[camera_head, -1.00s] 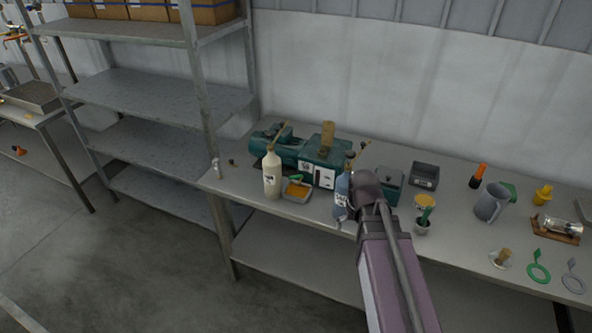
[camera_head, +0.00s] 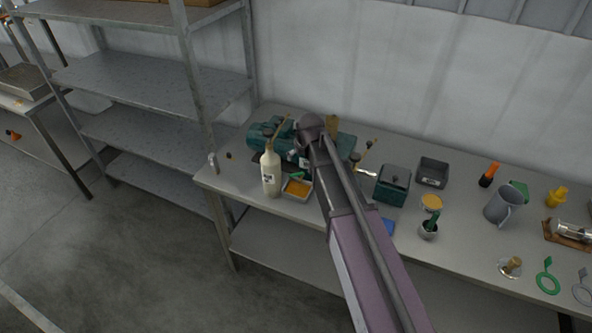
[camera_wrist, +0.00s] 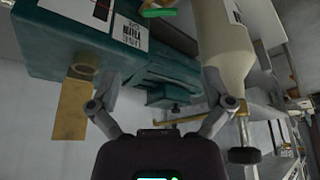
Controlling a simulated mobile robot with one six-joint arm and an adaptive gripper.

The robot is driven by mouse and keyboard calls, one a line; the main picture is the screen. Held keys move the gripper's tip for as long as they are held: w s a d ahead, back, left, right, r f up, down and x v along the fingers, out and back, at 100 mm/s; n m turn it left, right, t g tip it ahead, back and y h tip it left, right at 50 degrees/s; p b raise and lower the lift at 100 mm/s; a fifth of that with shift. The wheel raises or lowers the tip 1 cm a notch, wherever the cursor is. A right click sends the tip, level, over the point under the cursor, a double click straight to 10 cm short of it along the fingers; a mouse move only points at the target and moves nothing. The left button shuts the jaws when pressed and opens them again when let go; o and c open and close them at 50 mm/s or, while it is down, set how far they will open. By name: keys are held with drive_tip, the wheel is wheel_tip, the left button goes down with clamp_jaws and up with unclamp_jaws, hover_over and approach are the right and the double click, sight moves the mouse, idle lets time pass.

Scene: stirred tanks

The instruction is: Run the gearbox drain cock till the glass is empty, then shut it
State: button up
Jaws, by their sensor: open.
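The teal gearbox (camera_head: 345,143) stands at the back left of the bench, partly hidden by my arm. In the wrist view, where things look upside down, its labelled side (camera_wrist: 95,22) fills the upper left. A green lever (camera_head: 297,175), apparently the drain cock's, sits above a small tray of amber liquid (camera_head: 297,189); a green part (camera_wrist: 160,10) also shows at the wrist view's top edge. My gripper (camera_wrist: 160,77) is open and empty, near the gearbox and apart from the green part. I cannot make out the glass or the cock's setting.
A cream bottle (camera_head: 270,175) stands close left of the tray; it also shows beside my right finger (camera_wrist: 222,45). A tan block (camera_wrist: 75,105) is near my left finger. A dark green box (camera_head: 393,185), grey bin (camera_head: 432,172) and jug (camera_head: 502,204) stand to the right.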

sight(296, 174)
drive_tip(key=shift+f, duration=0.2)
drive_tip(key=b+x, duration=1.2)
drive_tip(key=x, duration=0.1)
drive_tip(key=shift+w+f+b, duration=0.1)
drive_tip(key=shift+f+b, duration=0.1)
drive_tip(key=shift+b, duration=0.2)
idle(0.4)
idle(0.4)
